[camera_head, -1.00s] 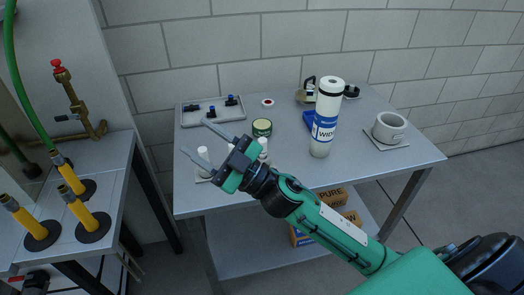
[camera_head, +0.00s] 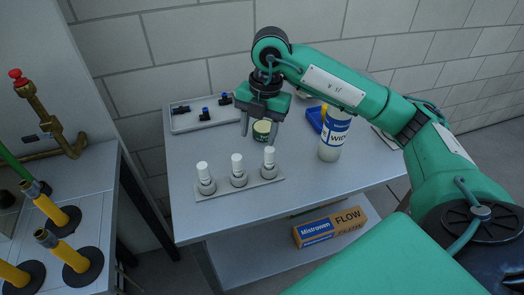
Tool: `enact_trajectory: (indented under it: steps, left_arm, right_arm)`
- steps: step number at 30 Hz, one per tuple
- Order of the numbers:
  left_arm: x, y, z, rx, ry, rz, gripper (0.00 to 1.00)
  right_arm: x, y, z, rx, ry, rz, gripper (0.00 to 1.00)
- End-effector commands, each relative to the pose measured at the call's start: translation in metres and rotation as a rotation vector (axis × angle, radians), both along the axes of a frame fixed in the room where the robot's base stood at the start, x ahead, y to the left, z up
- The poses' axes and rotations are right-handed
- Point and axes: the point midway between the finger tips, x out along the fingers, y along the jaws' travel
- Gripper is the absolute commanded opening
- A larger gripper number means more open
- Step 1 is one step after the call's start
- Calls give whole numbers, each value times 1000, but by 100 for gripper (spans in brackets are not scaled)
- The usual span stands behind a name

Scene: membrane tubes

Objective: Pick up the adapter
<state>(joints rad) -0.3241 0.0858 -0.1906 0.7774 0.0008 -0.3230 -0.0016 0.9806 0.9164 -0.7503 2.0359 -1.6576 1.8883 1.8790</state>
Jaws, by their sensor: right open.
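Three small black fittings with blue ends lie in a shallow grey tray (camera_head: 190,128) at the back left of the table: a left one (camera_head: 180,109), a middle one (camera_head: 204,114) and a right one (camera_head: 225,98). I cannot tell which of them is the adapter. My right gripper (camera_head: 258,138) points down, open and empty, to the right of the tray. A small round green tin with a cream lid (camera_head: 262,129) shows between its fingers; whether they touch it is unclear. My left gripper is not in view.
A grey holder (camera_head: 240,188) with three white-capped pieces stands in front. A wipes canister (camera_head: 334,135) and a blue object (camera_head: 314,118) stand to the right. A FLOW box (camera_head: 335,225) is on the lower shelf. Yellow-handled fittings (camera_head: 52,210) stand on the left bench.

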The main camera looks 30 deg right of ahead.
Motion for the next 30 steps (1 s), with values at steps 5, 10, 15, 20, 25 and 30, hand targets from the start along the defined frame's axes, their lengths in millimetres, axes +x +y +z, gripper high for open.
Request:
enact_trajectory:
  steps: [5, 10, 15, 20, 25, 30]
  left_arm:
    - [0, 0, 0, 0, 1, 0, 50]
    - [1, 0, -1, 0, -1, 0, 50]
    - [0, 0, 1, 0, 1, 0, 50]
    - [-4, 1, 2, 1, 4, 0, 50]
    - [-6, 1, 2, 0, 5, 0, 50]
    - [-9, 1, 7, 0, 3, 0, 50]
  right_arm:
    - [3, -35, 11, -139, 5, -101, 51]
    - [2, -39, -3, -155, 10, -114, 51]
    - [2, -39, -32, -155, 13, -113, 51]
    - [2, -39, -59, -154, 10, -113, 51]
    - [2, -38, -72, -154, 7, -111, 51]
    - [2, -40, -88, -154, 11, -111, 51]
